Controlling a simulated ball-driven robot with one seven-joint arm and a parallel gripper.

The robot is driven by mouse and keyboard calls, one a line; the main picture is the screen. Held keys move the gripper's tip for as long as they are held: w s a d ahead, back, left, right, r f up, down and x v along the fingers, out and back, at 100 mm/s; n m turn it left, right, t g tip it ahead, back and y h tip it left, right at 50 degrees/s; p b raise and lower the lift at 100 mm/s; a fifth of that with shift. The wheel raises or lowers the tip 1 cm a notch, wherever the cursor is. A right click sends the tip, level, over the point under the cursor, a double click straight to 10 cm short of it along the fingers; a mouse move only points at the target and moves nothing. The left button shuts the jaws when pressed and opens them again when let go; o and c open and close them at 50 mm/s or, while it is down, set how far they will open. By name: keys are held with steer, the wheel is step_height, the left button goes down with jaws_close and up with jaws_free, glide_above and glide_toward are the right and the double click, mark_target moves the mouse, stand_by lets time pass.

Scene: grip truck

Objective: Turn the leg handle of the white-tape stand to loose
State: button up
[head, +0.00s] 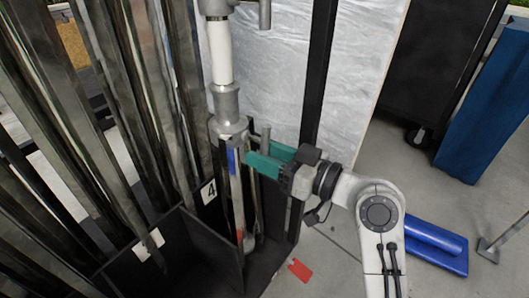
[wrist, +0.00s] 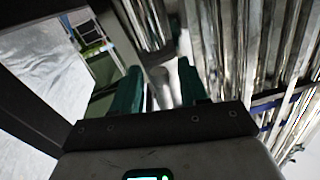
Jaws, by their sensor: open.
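The white-tape stand (head: 222,55) is upright in the head view, with a white band above a grey metal collar (head: 228,105). Its folded legs go down into the dark rack. A short grey upright bar, apparently the leg handle (head: 265,136), rises beside the collar. My gripper (head: 262,156) has green fingers and reaches in from the right at the handle's height. The fingers are apart, with the bar seemingly between them. In the wrist view, a grey rod (wrist: 161,88) shows between the two fingers of my gripper (wrist: 158,85). Contact cannot be told.
Several metal stands or poles (head: 110,100) crowd the left. A black bin (head: 185,250) with a "4" label (head: 208,191) is below. A black post (head: 318,75) and a white wrapped panel (head: 270,70) stand behind. Blue rolls (head: 435,240) lie on the floor at right.

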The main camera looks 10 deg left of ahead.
steer(key=p+v, duration=0.2)
steer(key=v, duration=0.8)
steer(key=s+d+f+m+g+h, duration=0.1)
steer(key=s+d+f+m+h, duration=0.3)
steer(key=f, duration=0.6)
steer(key=s+d+f+m+h, duration=0.2)
steer(key=s+d+f+h, duration=0.25)
steer(key=f, duration=0.55)
steer(key=s+d+f+m+g+h, duration=0.35)
steer(key=s+d, duration=0.35)
steer(key=s, duration=0.3)
steer(key=s+d+f+m+g+h, duration=0.2)
steer(key=s+d+f+h, duration=0.3)
steer(key=s, duration=0.5)
step_height(320, 180, up, 35)
steer(key=d+p, duration=0.2)
steer(key=p, duration=3.4)
steer(key=shift+s, duration=0.5)
